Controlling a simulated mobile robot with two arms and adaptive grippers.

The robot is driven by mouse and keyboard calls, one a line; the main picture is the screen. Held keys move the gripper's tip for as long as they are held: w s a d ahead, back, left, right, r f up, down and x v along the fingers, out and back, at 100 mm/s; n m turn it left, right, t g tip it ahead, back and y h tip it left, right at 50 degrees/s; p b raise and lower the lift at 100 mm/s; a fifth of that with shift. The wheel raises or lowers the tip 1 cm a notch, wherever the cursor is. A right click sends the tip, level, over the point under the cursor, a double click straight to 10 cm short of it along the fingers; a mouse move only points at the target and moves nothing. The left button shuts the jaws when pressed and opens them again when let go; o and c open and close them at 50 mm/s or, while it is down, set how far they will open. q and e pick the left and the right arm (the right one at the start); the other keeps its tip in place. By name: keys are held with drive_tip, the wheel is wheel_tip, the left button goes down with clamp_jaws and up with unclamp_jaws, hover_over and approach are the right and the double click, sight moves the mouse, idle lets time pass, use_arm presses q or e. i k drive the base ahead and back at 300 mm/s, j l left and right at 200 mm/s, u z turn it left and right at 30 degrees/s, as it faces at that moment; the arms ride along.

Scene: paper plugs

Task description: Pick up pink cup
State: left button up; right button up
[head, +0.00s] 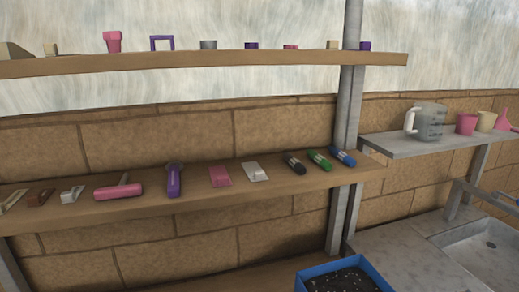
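A pink cup (466,124) stands upright on the grey side shelf (395,143) at the right, between a clear measuring jug (430,122) and a cream cup (486,121). Another pink vessel, pot-like with a wider rim (113,42), stands on the upper wooden shelf at the left. Neither of my grippers shows in the head view.
The lower wooden shelf (205,199) holds a row of small tools and markers. A pink funnel-like item (505,121) is at the far right. A blue tray (312,281) with dark contents is below, left of a grey sink (480,245). A metal post (350,90) stands left of the side shelf.

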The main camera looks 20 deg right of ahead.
sight(466, 122)
drive_tip(key=z, duration=1.95)
